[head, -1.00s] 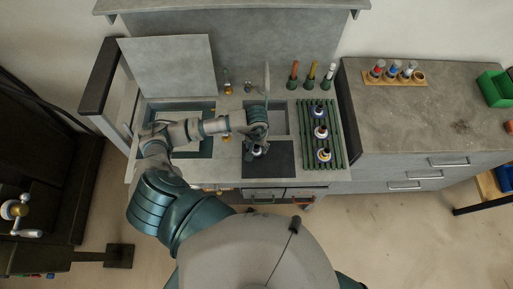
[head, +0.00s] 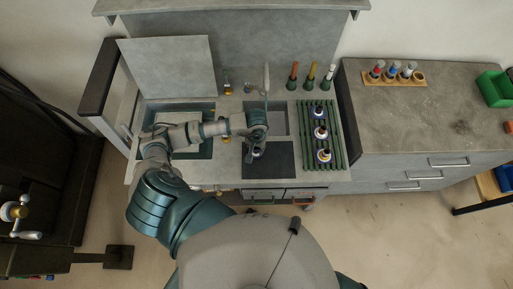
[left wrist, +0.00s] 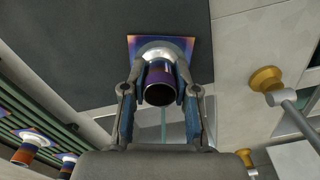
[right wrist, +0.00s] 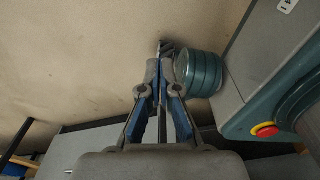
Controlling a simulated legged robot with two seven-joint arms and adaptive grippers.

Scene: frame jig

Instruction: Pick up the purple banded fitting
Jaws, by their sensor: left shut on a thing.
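The purple banded fitting (left wrist: 159,82) shows in the left wrist view as a dark purple tube with a pale collar and a square, purple-and-orange sheened base. My left gripper (left wrist: 158,92) is shut on it, one finger on each side of the tube. In the head view my left gripper (head: 257,148) is over the back edge of the dark mat (head: 280,168) and mostly hides the fitting. I cannot tell whether the base touches the mat. My right gripper (right wrist: 159,62) shows in the right wrist view with its fingers together and nothing clear between them.
A green slatted rack (head: 307,158) right of the mat holds 3 fittings in a column. Several coloured-handled tools (head: 311,76) stand behind it. A wooden holder (head: 381,82) with small capped items is on the right counter. A raised panel (head: 170,68) stands back left.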

